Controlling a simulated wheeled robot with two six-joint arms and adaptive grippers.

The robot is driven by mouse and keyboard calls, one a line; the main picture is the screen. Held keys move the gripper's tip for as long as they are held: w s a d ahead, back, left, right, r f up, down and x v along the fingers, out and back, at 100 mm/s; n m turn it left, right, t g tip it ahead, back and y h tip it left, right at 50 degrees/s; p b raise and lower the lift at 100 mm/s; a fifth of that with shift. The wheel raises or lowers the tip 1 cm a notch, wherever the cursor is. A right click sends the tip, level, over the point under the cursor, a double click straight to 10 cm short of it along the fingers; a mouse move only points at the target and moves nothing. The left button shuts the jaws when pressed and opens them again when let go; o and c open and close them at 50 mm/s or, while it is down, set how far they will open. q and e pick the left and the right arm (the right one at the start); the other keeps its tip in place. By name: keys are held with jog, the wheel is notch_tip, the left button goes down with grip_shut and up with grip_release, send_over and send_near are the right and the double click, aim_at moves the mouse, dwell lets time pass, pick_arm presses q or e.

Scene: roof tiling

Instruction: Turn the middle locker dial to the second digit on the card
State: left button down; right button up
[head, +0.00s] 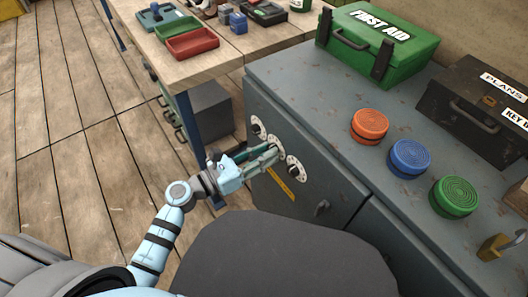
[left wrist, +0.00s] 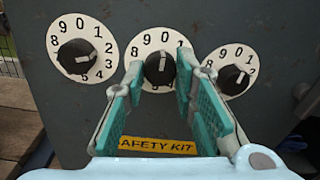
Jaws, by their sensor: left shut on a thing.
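The grey locker (head: 330,180) carries three numbered dials with black knobs on its front. The left dial (left wrist: 80,25), middle dial (left wrist: 163,38) and right dial (left wrist: 233,50) sit in a row in the left wrist view. My left gripper (head: 272,156) reaches the locker front, and its green fingers (left wrist: 157,82) are shut on the middle dial's black knob (left wrist: 160,68), one on each side. The knob's white mark stands near vertical, close to the 0. The fingers hide the middle dial's side digits. The card is not visible. My right gripper is out of view.
A yellow SAFETY KIT label (left wrist: 157,146) is below the dials, with a locker handle (head: 321,207) lower right. A green first aid box (head: 378,45), a dark box (head: 475,100) and orange, blue and green discs (head: 409,157) rest on top. A workbench (head: 225,45) stands behind.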

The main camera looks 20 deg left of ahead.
pick_arm(q)
jog(key=n+p, duration=1.1)
jog(key=n, duration=1)
jog(key=shift+s+d+t, duration=0.1)
jog(key=shift+t, duration=0.3)
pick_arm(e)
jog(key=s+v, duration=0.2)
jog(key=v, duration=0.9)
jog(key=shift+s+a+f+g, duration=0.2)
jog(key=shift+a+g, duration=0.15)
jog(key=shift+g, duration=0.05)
pick_arm(q)
jog(key=shift+f+n, duration=0.1)
jog(key=shift+n, duration=0.3)
jog(key=c, duration=1.3)
grip_release()
